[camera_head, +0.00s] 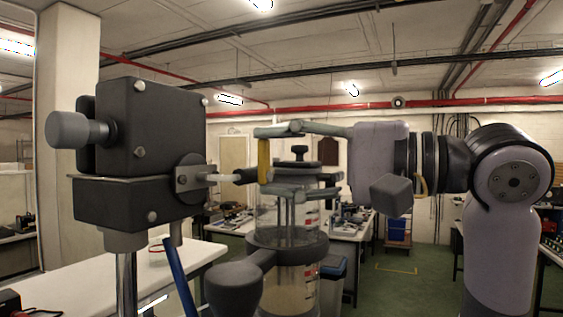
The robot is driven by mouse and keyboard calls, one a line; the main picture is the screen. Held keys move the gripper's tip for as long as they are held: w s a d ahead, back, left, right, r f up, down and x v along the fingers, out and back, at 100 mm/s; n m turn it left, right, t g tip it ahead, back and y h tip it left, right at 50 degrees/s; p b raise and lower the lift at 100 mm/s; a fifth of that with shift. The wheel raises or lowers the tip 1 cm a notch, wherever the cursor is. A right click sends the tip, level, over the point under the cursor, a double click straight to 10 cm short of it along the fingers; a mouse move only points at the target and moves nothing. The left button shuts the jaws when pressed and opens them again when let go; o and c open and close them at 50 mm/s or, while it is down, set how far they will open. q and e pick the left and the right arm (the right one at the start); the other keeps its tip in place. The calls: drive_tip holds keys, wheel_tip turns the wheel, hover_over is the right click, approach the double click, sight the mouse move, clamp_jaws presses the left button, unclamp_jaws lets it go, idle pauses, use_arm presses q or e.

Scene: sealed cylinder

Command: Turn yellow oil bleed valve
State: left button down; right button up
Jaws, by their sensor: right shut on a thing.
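The yellow oil bleed valve (264,160) shows as a narrow upright yellow piece above the clear cylinder (291,218), just right of the dark valve block (150,130). My right gripper (263,159) reaches in from the right. Its two grey-green fingers pass above and below the yellow valve, and it is shut on it. The lower finger and the cylinder's top fittings overlap, so the valve's base is hard to make out. My left gripper is not in view.
A dark clamp ring (287,247) surrounds the cylinder, with a rounded grey knob (234,286) in front. A metal post (126,284) and a blue bar (181,280) stand below the block. A white table (95,287) is at lower left. Benches stand behind.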

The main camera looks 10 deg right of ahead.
drive_tip(key=shift+w, duration=0.1)
idle(0.3)
drive_tip(key=o, duration=1.2)
drive_tip(key=shift+d, duration=0.1)
drive_tip(key=shift+c, duration=0.2)
drive_tip(key=v, duration=1.2)
